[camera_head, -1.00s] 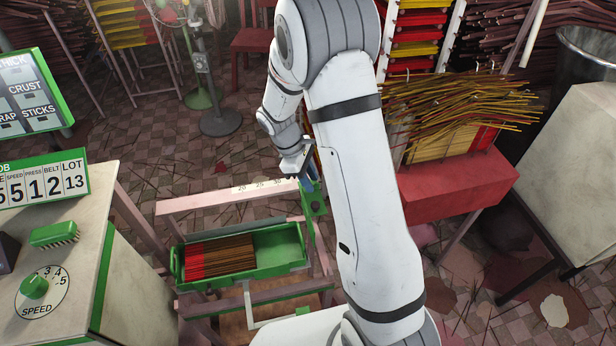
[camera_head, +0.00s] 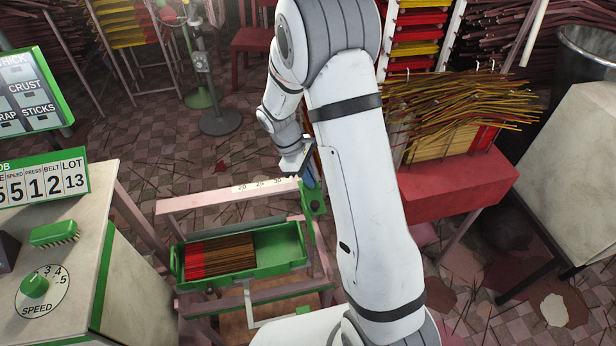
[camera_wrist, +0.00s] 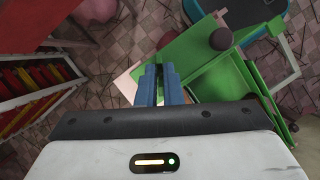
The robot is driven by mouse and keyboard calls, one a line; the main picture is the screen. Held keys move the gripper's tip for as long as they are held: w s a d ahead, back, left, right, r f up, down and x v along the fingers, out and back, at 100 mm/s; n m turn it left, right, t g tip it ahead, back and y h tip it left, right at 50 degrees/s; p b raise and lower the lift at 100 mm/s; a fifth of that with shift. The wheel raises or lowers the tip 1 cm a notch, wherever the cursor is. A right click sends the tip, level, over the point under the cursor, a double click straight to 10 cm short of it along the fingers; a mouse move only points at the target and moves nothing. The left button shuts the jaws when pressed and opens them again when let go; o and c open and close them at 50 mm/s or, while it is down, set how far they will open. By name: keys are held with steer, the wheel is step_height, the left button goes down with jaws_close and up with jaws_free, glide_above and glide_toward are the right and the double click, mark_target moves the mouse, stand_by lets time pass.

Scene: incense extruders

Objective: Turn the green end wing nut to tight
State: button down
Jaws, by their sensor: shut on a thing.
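The green end plate (camera_head: 314,199) stands at the right end of the pink rail in the head view, beside my arm. In the wrist view, the green end piece (camera_wrist: 186,52) lies just beyond my blue fingertips. My gripper (camera_wrist: 161,72) is shut on the green end wing nut there, with a finger on each side. The nut is mostly hidden between the fingers, and I cannot tell how tight it is. In the head view, my gripper (camera_head: 310,182) is small and partly hidden by my arm.
A green tray (camera_head: 284,241) of red-ended sticks sits below the pink rail (camera_head: 215,200), which carries a number scale. A counter (camera_head: 140,270) with a speed dial stands left. A red table (camera_head: 455,187) with stick bundles stands right.

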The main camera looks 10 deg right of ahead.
steer(key=m, duration=0.2)
steer(key=m+g+y, duration=0.1)
steer(key=m, duration=0.1)
steer(key=m+y+b, duration=0.1)
steer(key=m, duration=0.2)
steer(key=shift+w+d+g, duration=0.2)
steer(key=shift+d+g, duration=0.1)
steer(key=m+y, duration=0.1)
steer(key=m, duration=0.2)
steer(key=m+y+b, duration=0.1)
steer(key=m, duration=0.3)
steer(key=shift+d+y, duration=0.15)
steer(key=shift+y, duration=0.25)
steer(key=m+y, duration=0.1)
steer(key=m, duration=0.3)
steer(key=shift+d+b, duration=0.1)
steer(key=shift+b, duration=0.3)
steer(key=m+t+y, duration=0.1)
steer(key=m, duration=0.2)
steer(key=shift+s+m, duration=0.1)
steer(key=shift+m, duration=0.2)
steer(key=m+t, duration=0.1)
steer(key=m, duration=0.2)
steer(key=m+t+y, duration=0.1)
steer(key=m, duration=0.2)
steer(key=shift+s+d+m+b, duration=0.1)
steer(key=shift+s+m+b, duration=0.05)
steer(key=shift+m+b, duration=0.15)
steer(key=shift+t, duration=0.3)
